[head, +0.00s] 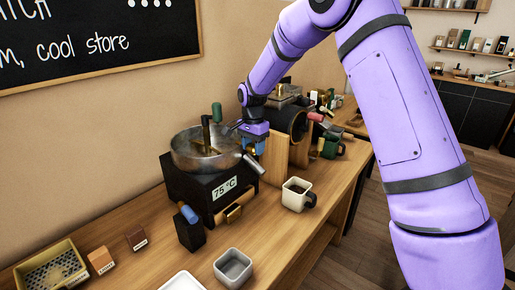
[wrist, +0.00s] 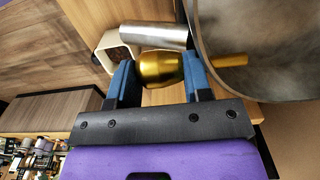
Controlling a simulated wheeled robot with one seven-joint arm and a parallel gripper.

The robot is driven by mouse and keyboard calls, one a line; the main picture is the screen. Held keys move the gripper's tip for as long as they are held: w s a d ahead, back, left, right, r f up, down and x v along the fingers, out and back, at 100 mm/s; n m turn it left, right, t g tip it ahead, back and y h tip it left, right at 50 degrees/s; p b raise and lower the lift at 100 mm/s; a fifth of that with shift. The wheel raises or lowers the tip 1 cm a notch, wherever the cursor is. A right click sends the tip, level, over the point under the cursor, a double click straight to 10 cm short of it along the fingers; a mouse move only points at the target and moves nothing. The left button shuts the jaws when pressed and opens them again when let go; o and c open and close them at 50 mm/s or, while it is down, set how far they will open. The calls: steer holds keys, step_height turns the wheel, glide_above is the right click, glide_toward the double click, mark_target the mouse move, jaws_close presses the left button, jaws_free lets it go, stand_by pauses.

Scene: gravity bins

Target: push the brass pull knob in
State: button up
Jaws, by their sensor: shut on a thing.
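The brass pull knob (wrist: 161,70) is a rounded golden piece in the wrist view. It sits between the two blue fingers of my gripper (wrist: 160,78), which is shut on it. In the head view my gripper (head: 256,146) is beside the round metal pan, near the wooden panel; I cannot make out the knob there. What the knob is mounted on, and how far it stands out, is hidden.
A metal pan (head: 192,158) with a spout (head: 253,164) stands on a black box (head: 200,188) reading 75 °C, close to my gripper. A white mug (head: 297,190) stands in front. A dark drum (head: 293,122) is just behind. Small blocks and trays lie at the front left.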

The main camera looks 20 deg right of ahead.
steer(key=shift+w+a+r, duration=0.1)
steer(key=shift+w, duration=0.05)
steer(key=o, duration=1.3)
